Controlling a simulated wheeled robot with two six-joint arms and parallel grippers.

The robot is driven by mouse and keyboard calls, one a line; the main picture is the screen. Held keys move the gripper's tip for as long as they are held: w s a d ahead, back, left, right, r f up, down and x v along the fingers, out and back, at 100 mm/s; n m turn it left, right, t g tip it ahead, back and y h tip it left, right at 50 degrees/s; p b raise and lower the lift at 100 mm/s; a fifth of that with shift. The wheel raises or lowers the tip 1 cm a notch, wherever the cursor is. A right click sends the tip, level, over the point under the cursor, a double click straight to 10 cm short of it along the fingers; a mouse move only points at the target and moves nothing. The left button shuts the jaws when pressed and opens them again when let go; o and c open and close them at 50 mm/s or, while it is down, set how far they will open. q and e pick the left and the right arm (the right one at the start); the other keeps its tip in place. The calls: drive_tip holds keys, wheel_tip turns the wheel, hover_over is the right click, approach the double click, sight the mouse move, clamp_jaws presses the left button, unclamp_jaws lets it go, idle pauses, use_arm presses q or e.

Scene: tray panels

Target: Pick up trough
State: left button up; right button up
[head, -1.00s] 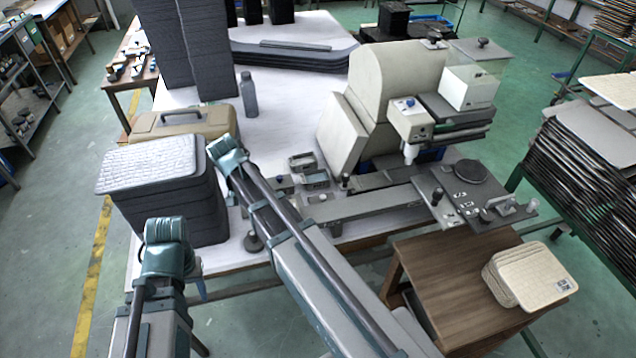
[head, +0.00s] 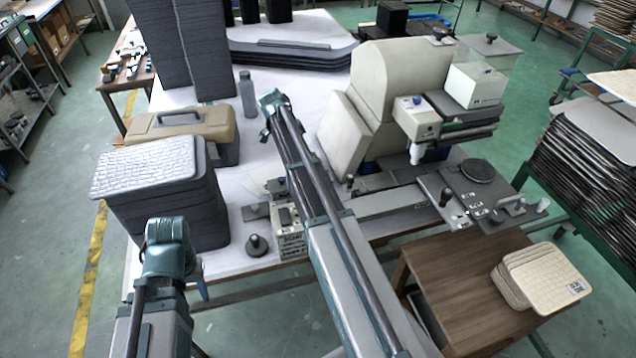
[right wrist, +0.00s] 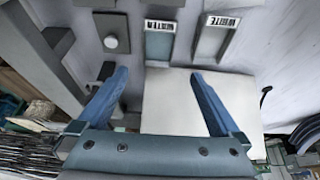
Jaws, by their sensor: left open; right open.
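Two small metal troughs with black-and-white labels lie at the top of the right wrist view, one with a teal-grey inside (right wrist: 159,46) and one grey (right wrist: 212,42). My right gripper (right wrist: 160,75) is open and empty, its blue fingers apart just short of them. In the head view, a small labelled trough (head: 291,243) stands on the white table's front edge, partly covered by my right arm, whose wrist reaches beyond it. My left gripper (head: 202,288) is low at the left, in front of the table; one blue finger shows, the rest is hidden.
A grey stack with a pale top (head: 150,168) and a tan case (head: 182,126) stand left of my right arm. A big cream machine (head: 378,88) stands to the right. A dark knob (head: 256,243) sits beside the labelled trough. A wooden side table (head: 450,295) holds cream pads.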

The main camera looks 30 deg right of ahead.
drive_tip(key=b+x, duration=0.7)
drive_tip(key=shift+f, duration=0.35)
drive_tip(key=shift+s+d+f+b, duration=0.1)
drive_tip(key=shift+d+f+b, duration=0.1)
drive_tip(key=shift+f+b, duration=0.25)
drive_tip(key=b+x, duration=0.5)
drive_tip(key=shift+a+f, duration=0.2)
drive_tip(key=shift+a, duration=0.05)
drive_tip(key=shift+r, duration=0.1)
drive_tip(key=shift+c, duration=0.4)
drive_tip(key=c, duration=1.5)
drive_tip(key=shift+r, duration=0.1)
wheel_tip(320, 180, up, 10)
drive_tip(key=p, duration=1)
